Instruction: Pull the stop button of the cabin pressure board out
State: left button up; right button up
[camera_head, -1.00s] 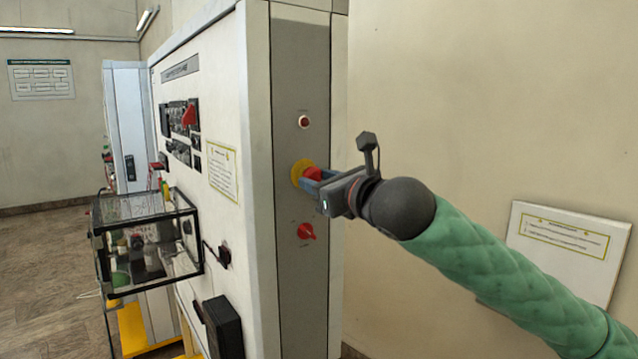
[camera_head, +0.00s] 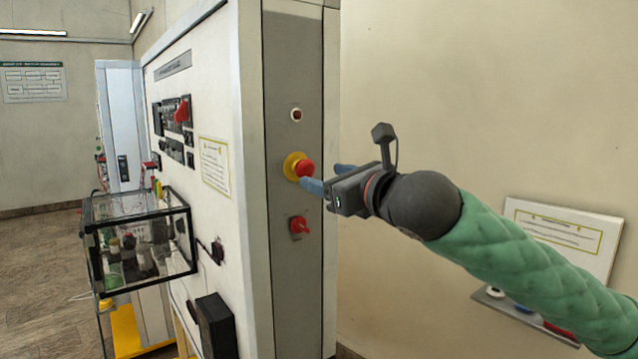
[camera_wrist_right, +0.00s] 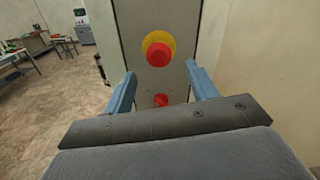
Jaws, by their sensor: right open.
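The stop button (camera_head: 305,168) is a red mushroom head on a yellow round base, on the grey side panel (camera_head: 283,60) of the cabinet. In the right wrist view the red button (camera_wrist_right: 158,54) shows ahead, beyond and between the two blue fingers. My right gripper (camera_head: 326,178) is open and empty, just to the right of the button in the head view, and seems apart from it. The red head stands out from the yellow base. My left gripper is not in view.
A small red-rimmed lamp or button (camera_head: 296,115) sits above and a red rotary switch (camera_head: 300,226) below the stop button. A glass box (camera_head: 140,240) juts from the cabinet front at the left. A beige wall stands at the right, with a signed board (camera_head: 560,235).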

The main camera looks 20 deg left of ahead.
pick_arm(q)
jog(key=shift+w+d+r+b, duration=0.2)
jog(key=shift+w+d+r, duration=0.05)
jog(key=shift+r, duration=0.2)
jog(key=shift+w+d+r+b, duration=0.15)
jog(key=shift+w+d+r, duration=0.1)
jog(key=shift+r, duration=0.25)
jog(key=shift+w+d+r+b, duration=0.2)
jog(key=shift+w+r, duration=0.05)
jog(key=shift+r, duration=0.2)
pick_arm(e)
jog(key=shift+v, duration=1.8)
